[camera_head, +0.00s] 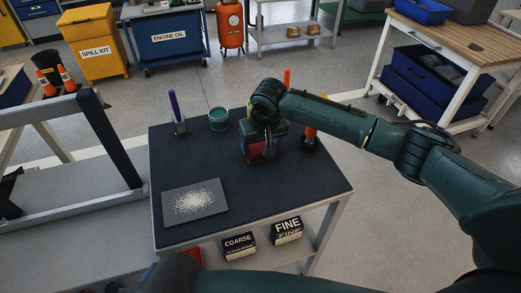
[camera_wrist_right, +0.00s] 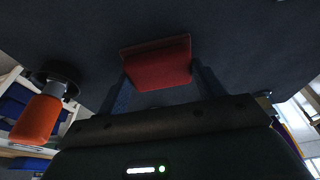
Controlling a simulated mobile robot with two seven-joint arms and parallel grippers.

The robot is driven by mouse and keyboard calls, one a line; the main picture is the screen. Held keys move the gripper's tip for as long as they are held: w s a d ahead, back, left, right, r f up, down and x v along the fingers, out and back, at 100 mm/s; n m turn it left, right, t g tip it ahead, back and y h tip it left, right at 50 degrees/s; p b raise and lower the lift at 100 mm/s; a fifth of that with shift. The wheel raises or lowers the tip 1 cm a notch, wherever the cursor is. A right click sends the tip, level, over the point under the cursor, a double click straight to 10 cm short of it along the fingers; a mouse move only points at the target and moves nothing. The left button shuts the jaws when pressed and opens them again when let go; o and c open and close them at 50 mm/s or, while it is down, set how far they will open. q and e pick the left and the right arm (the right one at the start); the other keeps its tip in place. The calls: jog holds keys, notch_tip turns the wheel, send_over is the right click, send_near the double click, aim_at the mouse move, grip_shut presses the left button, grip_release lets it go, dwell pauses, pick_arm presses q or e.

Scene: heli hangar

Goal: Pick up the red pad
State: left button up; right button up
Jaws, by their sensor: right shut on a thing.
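The red pad (camera_head: 257,151) is at the back right part of the dark-topped cart (camera_head: 270,195), partly covered by my right gripper (camera_head: 262,146). In the right wrist view the red pad (camera_wrist_right: 158,66) sits between the two fingers of my right gripper (camera_wrist_right: 160,88), which is shut on it. The pad is on or just above the dark top; I cannot tell whether it touches. My left gripper is not in view.
A grey plate with pale grains (camera_head: 195,201) lies at the front left of the top. A purple-handled tool (camera_head: 176,112), a teal cup (camera_head: 218,119) and an orange-handled tool (camera_head: 310,136) stand near the back. COARSE (camera_head: 238,243) and FINE (camera_head: 287,230) boxes are on the shelf below.

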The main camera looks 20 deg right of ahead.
aim_at(261, 148)
notch_tip(261, 148, up, 10)
jog(key=shift+p, duration=0.45)
